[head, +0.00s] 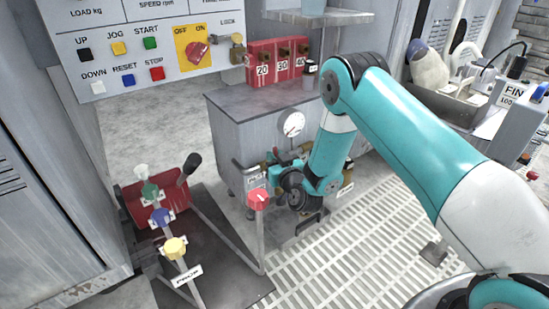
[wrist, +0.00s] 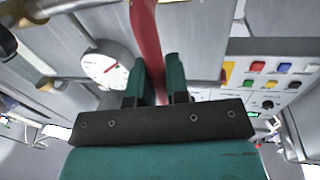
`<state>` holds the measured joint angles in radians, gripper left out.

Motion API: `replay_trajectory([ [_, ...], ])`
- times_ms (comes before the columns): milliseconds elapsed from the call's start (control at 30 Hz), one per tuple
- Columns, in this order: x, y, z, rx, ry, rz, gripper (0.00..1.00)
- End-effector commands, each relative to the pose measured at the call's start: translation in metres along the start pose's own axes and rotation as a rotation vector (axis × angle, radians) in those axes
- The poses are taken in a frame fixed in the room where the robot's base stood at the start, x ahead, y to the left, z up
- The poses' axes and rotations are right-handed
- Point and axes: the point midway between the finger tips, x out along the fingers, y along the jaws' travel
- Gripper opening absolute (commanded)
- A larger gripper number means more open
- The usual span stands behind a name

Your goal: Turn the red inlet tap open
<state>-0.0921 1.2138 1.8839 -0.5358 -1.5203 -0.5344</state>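The red inlet tap shows in the wrist view as a long red lever (wrist: 147,40) that comes down from the top edge and passes between the two fingers. My gripper (wrist: 158,82) has dark green fingers standing a little apart, one on each side of the lever. Whether both fingers press on it cannot be told. In the head view my gripper (head: 275,168) is low in front of the grey cabinet, below the gauge, and largely hides the lever and pipework there.
A round white gauge (head: 292,124) sits on the grey cabinet (head: 235,125), close to my gripper. A post with a red knob (head: 259,198) stands just in front. Green, blue and yellow knobs (head: 174,247) are at left. A control panel (head: 130,45) hangs above.

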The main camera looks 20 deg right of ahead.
Motion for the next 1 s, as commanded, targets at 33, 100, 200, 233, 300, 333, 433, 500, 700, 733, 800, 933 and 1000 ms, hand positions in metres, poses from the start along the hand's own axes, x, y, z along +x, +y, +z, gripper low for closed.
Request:
replay_trajectory([
  [33,0.0,0.0,0.0,0.0,-0.001,0.0,0.0],
  [100,0.0,0.0,0.0,0.0,-0.001,0.0,0.0],
  [200,0.0,0.001,0.0,0.007,-0.002,0.0,0.0],
  [233,0.0,0.001,0.0,0.011,-0.003,0.0,0.0],
  [300,0.0,0.002,0.0,0.025,-0.005,0.001,0.0],
  [333,0.0,0.003,0.001,0.034,-0.007,0.001,0.0],
  [433,0.001,0.005,0.002,0.076,-0.016,0.0,0.0],
  [500,0.001,0.008,0.002,0.116,-0.024,0.001,0.0],
  [700,0.003,0.018,0.005,0.269,-0.055,0.002,0.0],
  [733,0.004,0.019,0.006,0.296,-0.059,0.001,0.0],
  [800,0.004,0.021,0.009,0.362,-0.075,0.003,0.0],
  [933,0.005,0.028,0.012,0.46,-0.099,0.002,0.0],
  [1000,0.005,0.031,0.012,0.498,-0.103,0.003,0.0],
])
